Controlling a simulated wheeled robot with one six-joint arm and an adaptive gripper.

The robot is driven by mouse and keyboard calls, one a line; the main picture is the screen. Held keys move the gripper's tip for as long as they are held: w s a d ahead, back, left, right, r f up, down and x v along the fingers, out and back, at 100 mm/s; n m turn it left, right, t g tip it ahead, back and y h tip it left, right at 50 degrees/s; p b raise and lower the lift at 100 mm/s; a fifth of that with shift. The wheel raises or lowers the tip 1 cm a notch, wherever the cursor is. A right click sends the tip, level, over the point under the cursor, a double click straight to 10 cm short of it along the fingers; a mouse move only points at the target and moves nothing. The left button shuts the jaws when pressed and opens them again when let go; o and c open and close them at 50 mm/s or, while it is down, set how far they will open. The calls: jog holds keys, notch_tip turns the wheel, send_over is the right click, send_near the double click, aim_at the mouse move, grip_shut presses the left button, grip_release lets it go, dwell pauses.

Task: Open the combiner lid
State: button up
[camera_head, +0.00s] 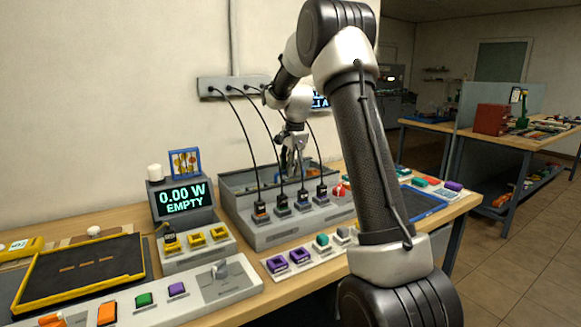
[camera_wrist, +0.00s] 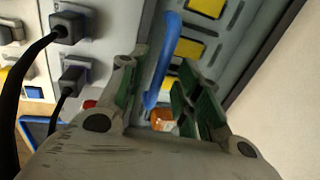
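The combiner (camera_head: 285,232) is a grey box on the bench in the head view, with several black-cabled plugs along its front ledge. Its recessed upper part lies behind the plugs, partly hidden by my arm. I cannot clearly make out the lid's edges or whether a clear lid covers the recess. My gripper (camera_head: 290,158) points down over this part. In the wrist view, a blue curved bar, apparently a handle (camera_wrist: 167,55), runs between the green-padded fingers of my gripper (camera_wrist: 165,100). The fingers are apart, with visible gaps beside the bar.
Yellow blocks (camera_wrist: 189,48) show in the combiner beyond the bar. Black cables rise from the plugs (camera_wrist: 68,27) to a wall strip (camera_head: 232,86), close to my arm. A display (camera_head: 184,198) reading "0.00 W EMPTY" and a yellow-edged tray (camera_head: 80,265) stand to the left.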

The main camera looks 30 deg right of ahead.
grip_shut()
jog(key=shift+r, duration=0.2)
